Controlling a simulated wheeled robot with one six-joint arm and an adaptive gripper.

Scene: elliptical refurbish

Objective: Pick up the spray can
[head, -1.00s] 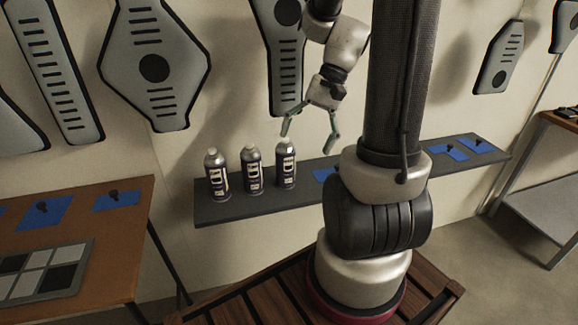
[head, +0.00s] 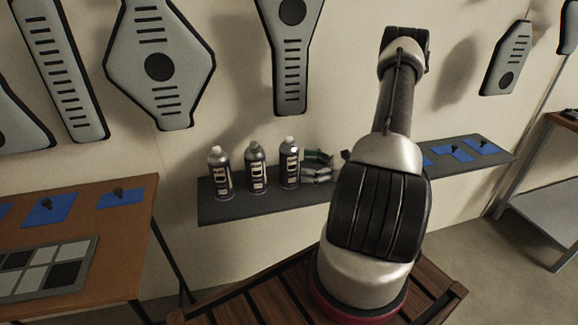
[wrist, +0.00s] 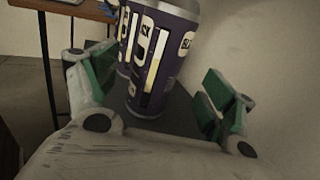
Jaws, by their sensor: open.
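Three dark purple spray cans with silver tops stand upright in a row on the grey wall shelf (head: 230,211): a left can (head: 220,174), a middle can (head: 255,169) and a right can (head: 289,165). My gripper (head: 318,166) is low over the shelf, just right of the right can, pointing toward it. In the wrist view, my gripper (wrist: 150,88) is open, with green pads on both sides of the near can (wrist: 152,70). That can's top is cut off by the frame edge. Another can shows partly behind it. I cannot tell whether a pad touches the can.
A brown table (head: 110,240) with blue squares and a tile panel (head: 45,270) stands at left. Blue squares with small dark knobs lie on the shelf's right part (head: 460,155). The wall stands close behind the shelf. Grey panels hang above.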

